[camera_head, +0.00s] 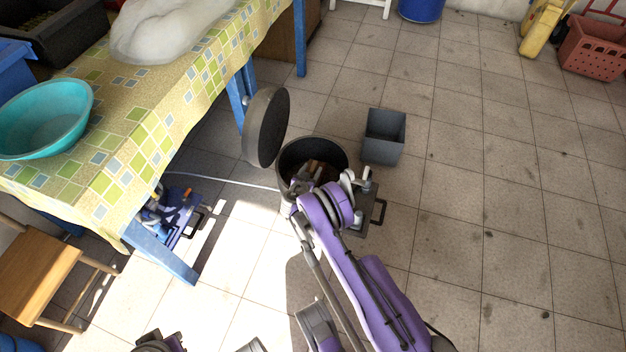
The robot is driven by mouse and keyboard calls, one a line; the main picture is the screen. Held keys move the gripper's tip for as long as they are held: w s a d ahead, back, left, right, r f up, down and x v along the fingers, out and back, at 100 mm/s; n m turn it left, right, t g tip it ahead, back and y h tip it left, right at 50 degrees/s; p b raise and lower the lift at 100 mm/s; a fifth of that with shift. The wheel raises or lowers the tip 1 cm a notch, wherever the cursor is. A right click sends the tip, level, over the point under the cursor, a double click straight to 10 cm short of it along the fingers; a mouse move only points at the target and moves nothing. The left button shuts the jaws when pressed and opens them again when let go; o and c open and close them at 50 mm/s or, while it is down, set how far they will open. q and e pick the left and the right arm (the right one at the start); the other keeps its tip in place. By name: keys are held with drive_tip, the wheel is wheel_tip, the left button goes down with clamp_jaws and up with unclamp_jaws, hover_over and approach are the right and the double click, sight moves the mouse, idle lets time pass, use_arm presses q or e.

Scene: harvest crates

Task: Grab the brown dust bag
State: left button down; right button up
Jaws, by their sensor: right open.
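A brown thing (322,171), which looks like the dust bag, lies inside a round black bin (290,154) on the tiled floor. Only a small part of it shows; the bin wall and my gripper hide the rest. My right gripper (304,184) is open, over the near side of the bin's mouth close to the brown thing. I cannot tell whether they touch. The bin's round dark lid (268,127) stands raised at its left.
A grey square bin (384,150) stands right of the black bin. A table with a patterned cloth (150,115) holds a teal bowl (45,118) and a white bag (165,28). A wooden stool (38,270) is at left.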

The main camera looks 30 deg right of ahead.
drive_tip(key=shift+w+d+f, duration=0.25)
drive_tip(key=shift+w+d, duration=0.15)
clamp_jaws()
idle(1.1)
